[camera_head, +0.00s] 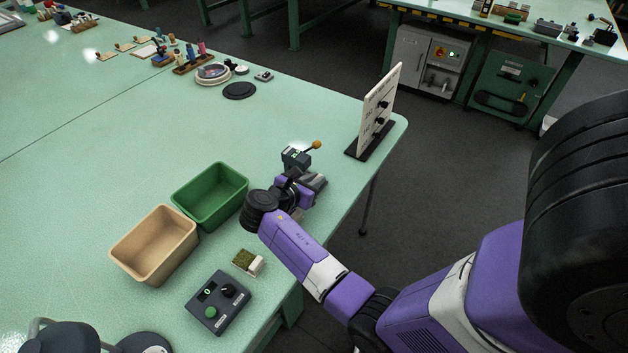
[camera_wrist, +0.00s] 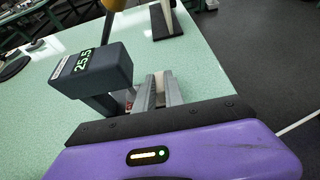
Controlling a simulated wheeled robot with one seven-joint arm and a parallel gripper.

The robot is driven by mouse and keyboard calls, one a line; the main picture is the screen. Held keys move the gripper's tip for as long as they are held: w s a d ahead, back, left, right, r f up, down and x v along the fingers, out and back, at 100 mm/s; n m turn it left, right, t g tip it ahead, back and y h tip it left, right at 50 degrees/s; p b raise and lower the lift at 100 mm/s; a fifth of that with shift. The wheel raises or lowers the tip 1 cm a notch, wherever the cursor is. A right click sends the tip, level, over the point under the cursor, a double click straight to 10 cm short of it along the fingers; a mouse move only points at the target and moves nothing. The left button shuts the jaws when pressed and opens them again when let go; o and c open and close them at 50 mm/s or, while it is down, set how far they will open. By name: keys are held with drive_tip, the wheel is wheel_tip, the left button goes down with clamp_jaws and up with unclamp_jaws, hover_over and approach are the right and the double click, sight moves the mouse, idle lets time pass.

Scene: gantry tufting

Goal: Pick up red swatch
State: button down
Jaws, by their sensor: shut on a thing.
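My gripper (camera_head: 306,188) is at the pale green table's right side, close to a dark gauge (camera_head: 296,157) with an orange-knobbed lever. In the wrist view, my grey fingers (camera_wrist: 159,92) are shut on a narrow cream-edged piece (camera_wrist: 159,82), which appears to be the red swatch. A small red patch (camera_wrist: 130,106) shows just left of the fingers, beside the gauge (camera_wrist: 92,70), whose display reads 25.5. Most of the piece is hidden by the fingers and gauge. I cannot tell whether it touches the gauge. In the head view my gripper hides it.
A green bin (camera_head: 210,196) and a tan bin (camera_head: 155,246) stand left of my arm. An olive swatch on a cream block (camera_head: 248,263) and a control box (camera_head: 218,303) are nearer. An upright white board (camera_head: 378,108) stands near the far right corner.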

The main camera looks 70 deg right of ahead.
drive_tip(key=shift+r, duration=0.6)
drive_tip(key=s+a, duration=0.4)
drive_tip(key=s, duration=1.3)
drive_tip(key=shift+s+b, duration=0.25)
drive_tip(key=shift+b, duration=0.05)
drive_tip(key=shift+a, duration=0.1)
